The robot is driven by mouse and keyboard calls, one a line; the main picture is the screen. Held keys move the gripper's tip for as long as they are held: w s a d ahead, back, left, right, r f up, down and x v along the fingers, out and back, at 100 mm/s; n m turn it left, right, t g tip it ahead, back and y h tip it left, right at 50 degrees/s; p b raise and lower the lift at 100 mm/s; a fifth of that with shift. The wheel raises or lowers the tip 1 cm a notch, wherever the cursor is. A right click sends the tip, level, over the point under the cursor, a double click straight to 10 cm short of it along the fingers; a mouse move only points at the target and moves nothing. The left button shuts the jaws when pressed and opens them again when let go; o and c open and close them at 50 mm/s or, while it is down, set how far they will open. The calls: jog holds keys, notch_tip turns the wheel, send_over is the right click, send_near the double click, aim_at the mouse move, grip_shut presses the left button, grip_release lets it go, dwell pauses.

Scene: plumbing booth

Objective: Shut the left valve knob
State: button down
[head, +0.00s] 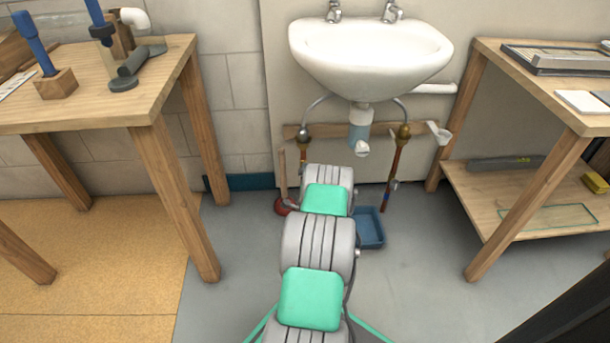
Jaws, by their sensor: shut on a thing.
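The left supply pipe (303,153) comes down under the white sink from a metal fitting (304,134). Its lower part is hidden behind my arm. A round red thing (283,207) shows low beside my arm, partly covered by it; it may be the left valve knob, but I cannot tell for sure. My arm reaches forward from the bottom of the head view to below the sink. My gripper is hidden behind my own arm links, so its hold on anything does not show.
The sink (370,55) hangs above, with its drain trap (360,135) and right copper pipe (396,165) close by. A blue tray (370,228) lies on the floor right of my arm. Wooden tables stand left (100,108) and right (530,85).

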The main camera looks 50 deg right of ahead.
jog(key=shift+m, duration=1.1)
jog(key=c, duration=0.9)
grip_release()
jog(key=p+v, duration=0.1)
jog(key=v, duration=0.6)
jog(key=shift+s+a, duration=0.25)
jog(key=shift+s, duration=0.05)
